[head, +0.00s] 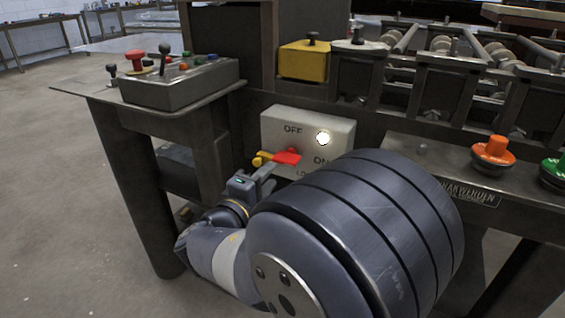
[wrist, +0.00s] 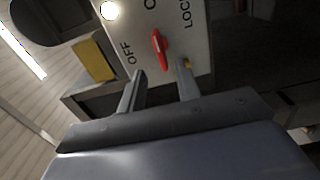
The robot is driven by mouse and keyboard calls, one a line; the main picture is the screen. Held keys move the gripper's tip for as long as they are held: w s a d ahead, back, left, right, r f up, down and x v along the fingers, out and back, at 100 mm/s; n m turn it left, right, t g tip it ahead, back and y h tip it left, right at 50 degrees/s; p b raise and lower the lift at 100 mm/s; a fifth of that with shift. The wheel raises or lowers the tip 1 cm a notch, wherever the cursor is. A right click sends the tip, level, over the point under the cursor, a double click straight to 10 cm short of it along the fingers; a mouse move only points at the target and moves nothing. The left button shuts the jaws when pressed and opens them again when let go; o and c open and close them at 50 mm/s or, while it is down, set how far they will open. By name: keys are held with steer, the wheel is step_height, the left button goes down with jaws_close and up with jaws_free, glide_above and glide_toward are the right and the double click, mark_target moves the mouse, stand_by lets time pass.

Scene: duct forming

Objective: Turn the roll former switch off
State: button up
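The roll former switch is a red handle (head: 288,156) on a pale grey box (head: 270,128) marked OFF, ON and LOCK. The red handle also shows in the wrist view (wrist: 159,48). I cannot tell clearly which mark it points to. A round lamp (head: 322,138) on the box glows white. My gripper (head: 264,166) is just in front of the box, left of the handle in the head view. In the wrist view my gripper (wrist: 160,70) is open, with the handle's near end between or just past its fingertips. Contact is not clear.
A grey control box (head: 180,82) with a red mushroom button and levers stands on a ledge at left. A yellow block (head: 304,62) sits above the switch box. Orange (head: 494,151) and green (head: 555,170) buttons are at right. Open floor lies at left.

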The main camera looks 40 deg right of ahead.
mark_target(282, 163)
steer(key=b+x, duration=0.1)
steer(key=x, duration=0.7)
steer(key=shift+c, duration=0.2)
jaws_close()
